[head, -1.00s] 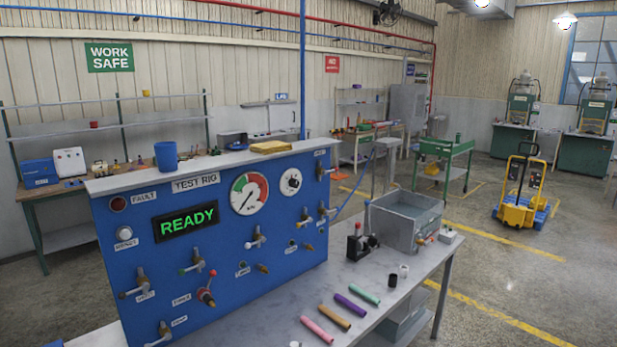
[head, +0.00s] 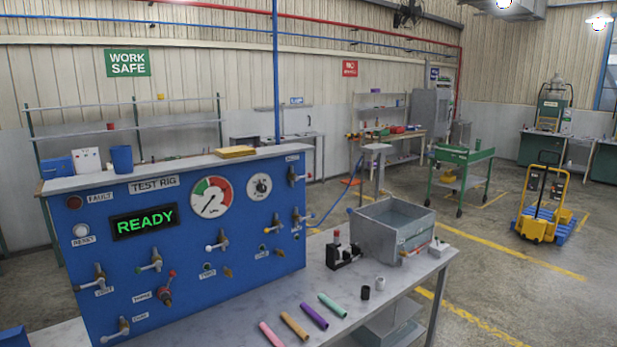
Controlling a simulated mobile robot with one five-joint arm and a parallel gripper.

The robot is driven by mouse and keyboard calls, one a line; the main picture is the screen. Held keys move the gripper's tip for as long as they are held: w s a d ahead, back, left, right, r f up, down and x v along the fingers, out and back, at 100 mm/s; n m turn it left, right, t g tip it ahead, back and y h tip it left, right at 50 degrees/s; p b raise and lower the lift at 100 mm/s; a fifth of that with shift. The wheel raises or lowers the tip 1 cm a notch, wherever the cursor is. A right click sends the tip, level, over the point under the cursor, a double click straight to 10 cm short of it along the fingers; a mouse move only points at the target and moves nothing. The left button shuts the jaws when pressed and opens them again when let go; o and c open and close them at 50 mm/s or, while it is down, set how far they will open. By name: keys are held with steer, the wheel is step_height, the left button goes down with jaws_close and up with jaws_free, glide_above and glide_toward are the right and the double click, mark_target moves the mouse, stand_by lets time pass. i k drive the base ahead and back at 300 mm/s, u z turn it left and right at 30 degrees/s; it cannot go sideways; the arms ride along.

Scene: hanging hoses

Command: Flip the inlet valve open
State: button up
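A blue test rig panel (head: 85,250) stands on the bench in the left half of the head view, with a green READY display (head: 144,222) and a pressure gauge (head: 212,198). It carries several small metal lever valves: one at lower left (head: 98,278), one with a green tip (head: 150,262), one with a red tip (head: 166,290), one at the bottom (head: 117,331), one at centre (head: 218,242) and others towards the right edge (head: 293,175). The small labels are too blurred for me to tell which valve is the inlet. My gripper is not in view.
The grey bench (head: 255,310) extends right of the panel. It holds several coloured tubes (head: 313,316), a black clamp device (head: 342,252) and a grey metal tank (head: 395,232). A yellow trolley (head: 542,222) stands on the floor at right.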

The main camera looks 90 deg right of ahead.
mark_target(296, 179)
steer(key=u, duration=0.8)
steer(key=k, duration=2.8)
steer(key=z, duration=2.7)
steer(key=i, duration=1)
steer(key=u, duration=0.05)
